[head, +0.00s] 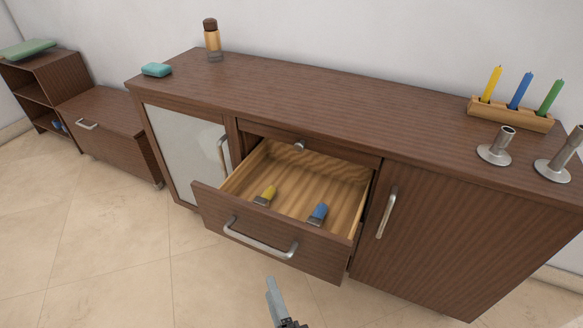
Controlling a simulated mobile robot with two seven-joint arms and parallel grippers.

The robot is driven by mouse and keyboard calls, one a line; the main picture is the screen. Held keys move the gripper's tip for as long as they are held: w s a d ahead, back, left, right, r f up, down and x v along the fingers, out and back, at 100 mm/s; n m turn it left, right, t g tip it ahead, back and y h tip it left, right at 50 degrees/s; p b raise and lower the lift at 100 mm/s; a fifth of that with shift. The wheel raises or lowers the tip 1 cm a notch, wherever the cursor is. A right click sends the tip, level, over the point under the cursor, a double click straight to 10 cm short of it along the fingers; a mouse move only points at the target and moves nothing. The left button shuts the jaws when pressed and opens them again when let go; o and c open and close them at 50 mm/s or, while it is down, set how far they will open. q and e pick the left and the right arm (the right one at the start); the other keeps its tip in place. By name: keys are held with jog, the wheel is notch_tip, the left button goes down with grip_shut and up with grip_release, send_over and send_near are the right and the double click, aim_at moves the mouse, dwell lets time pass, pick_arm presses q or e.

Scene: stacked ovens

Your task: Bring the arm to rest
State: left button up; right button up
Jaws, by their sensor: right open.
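My right gripper (276,300) shows at the bottom edge, in front of and below the open drawer (272,247). It is open and apart from the drawer handle (260,240), with nothing seen in its jaws. Most of it and its arm are cut off by the picture edge. My left gripper is out of view. Inside the drawer lie a small yellow-ended item (267,195) and a small blue-ended item (318,213), both with grey ends.
The drawer juts out from the brown sideboard (330,95). On top stand a bottle (212,40), a teal block (156,70), a wooden holder (510,115) with three candles, and two metal candlesticks (495,150). A low cabinet (105,125) is at left. The tiled floor (110,250) is clear.

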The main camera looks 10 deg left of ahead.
jog(key=s+d+f+n+g+h+p, duration=0.25)
jog(key=d+f+n, duration=0.25)
jog(key=d+f, duration=0.25)
jog(key=s+d+f+n+g+h+p, duration=0.1)
jog(key=s+d+f+n+g, duration=0.3)
jog(key=d+f, duration=0.4)
pick_arm(q)
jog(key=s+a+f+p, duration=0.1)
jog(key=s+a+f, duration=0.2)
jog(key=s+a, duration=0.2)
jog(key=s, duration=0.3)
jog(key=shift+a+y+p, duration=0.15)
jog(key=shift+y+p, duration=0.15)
jog(key=shift+p, duration=0.05)
pick_arm(e)
jog(key=s+d+f+n+g+h, duration=0.2)
jog(key=s+d+f+n+g, duration=0.1)
jog(key=s+d, duration=0.4)
jog(key=s+d+f+n+g+h, duration=0.2)
jog(key=s+d+f+n+g, duration=0.1)
jog(key=s+d+f, duration=0.3)
jog(key=s+d+n, duration=0.1)
jog(key=s+d, duration=0.1)
jog(key=s, duration=0.1)
jog(key=shift+d+n, duration=0.2)
jog(key=shift+n, duration=0.1)
